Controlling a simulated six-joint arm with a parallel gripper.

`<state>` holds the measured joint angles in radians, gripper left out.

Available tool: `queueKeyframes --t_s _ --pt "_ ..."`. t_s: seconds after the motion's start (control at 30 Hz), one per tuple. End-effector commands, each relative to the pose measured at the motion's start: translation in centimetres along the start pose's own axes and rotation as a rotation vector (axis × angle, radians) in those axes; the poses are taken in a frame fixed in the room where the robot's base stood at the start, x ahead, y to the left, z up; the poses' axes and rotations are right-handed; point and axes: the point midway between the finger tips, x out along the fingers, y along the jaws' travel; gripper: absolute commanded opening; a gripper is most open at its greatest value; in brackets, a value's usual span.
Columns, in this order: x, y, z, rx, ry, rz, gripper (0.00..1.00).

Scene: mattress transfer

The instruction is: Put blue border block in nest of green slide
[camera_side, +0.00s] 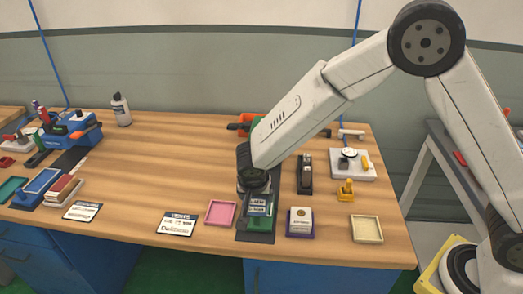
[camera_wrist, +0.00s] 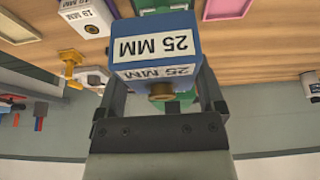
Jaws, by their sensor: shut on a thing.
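My gripper (camera_side: 253,183) is low over the front middle of the bench. In the wrist view my gripper (camera_wrist: 162,90) is shut on the blue border block (camera_wrist: 155,45), with one dark finger on each side of it. The block is blue with white labels reading 25 MM and a brass-coloured round part. In the side view the block (camera_side: 258,205) shows just below the gripper. The green slide (camera_side: 261,224) is at the block's front, on a dark strip. A piece of green (camera_wrist: 165,4) shows past the block in the wrist view. The nest is hidden; I cannot tell whether the block touches it.
A pink tray (camera_side: 220,213) is close on the left. A purple-bordered holder (camera_side: 300,222) with a white-topped block is close on the right. A cream tray (camera_side: 367,229) and a yellow fixture (camera_side: 346,192) are farther right. The bench's left middle is clear.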

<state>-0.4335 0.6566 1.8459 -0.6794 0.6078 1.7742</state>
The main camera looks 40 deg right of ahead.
Motion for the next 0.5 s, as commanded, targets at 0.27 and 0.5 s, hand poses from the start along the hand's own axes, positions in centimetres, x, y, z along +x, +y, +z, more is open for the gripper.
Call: queueKeyframes --t_s 0.27,0.5 --pt "-0.1 0.3 -0.2 0.001 0.001 -0.001 0.15" --pt "-0.3 2.7 -1.1 0.004 0.004 0.001 0.15"
